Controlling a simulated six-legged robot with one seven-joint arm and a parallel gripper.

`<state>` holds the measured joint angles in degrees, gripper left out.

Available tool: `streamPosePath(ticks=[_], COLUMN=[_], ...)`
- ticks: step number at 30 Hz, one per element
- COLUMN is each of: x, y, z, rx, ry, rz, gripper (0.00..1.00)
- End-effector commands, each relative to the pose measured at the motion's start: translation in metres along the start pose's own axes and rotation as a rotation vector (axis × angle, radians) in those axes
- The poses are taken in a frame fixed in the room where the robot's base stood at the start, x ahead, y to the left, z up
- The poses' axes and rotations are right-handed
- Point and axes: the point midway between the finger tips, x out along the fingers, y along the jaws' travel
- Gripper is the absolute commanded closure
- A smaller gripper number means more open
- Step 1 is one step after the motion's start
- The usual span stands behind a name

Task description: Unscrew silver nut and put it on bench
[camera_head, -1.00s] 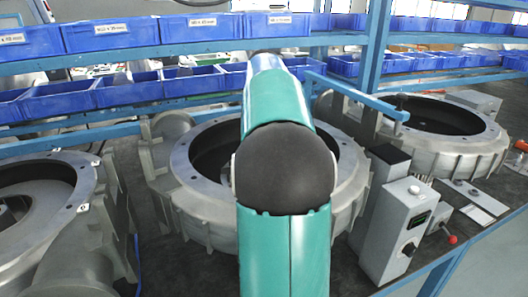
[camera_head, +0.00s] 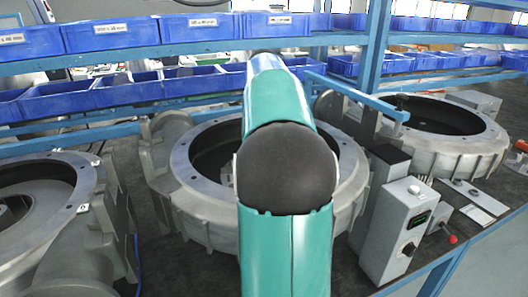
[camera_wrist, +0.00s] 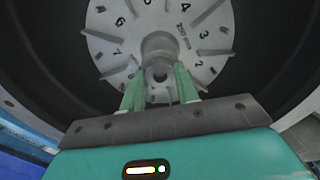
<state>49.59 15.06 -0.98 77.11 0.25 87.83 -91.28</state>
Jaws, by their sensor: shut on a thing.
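In the wrist view, my gripper (camera_wrist: 160,80) has two green fingers on either side of the grey hub at the centre of a numbered, finned disc (camera_wrist: 122,27). The fingers are closed on the small silver nut (camera_wrist: 160,73) at the hub's end. The nut is dim and partly covered by the fingers, so its thread cannot be seen. In the head view my arm hides the gripper, the nut and the disc, which lie inside the middle blower housing (camera_head: 192,205).
The dark housing wall surrounds the disc closely. More housings stand left (camera_head: 85,180) and right (camera_head: 465,150). A grey control box (camera_head: 400,230) stands right of the middle one. A blue shelf with blue bins (camera_head: 105,35) runs behind. Dark bench shows between the housings.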

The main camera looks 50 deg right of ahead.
Motion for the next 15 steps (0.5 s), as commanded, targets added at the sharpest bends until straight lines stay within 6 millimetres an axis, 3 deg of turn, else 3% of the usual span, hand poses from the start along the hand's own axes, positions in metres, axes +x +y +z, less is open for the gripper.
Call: streamPosePath(ticks=[15], x=[0.0002], y=[-0.0003], z=[0.0007], rx=[-0.672], ry=[0.0], rz=[-0.002], gripper=[0.94])
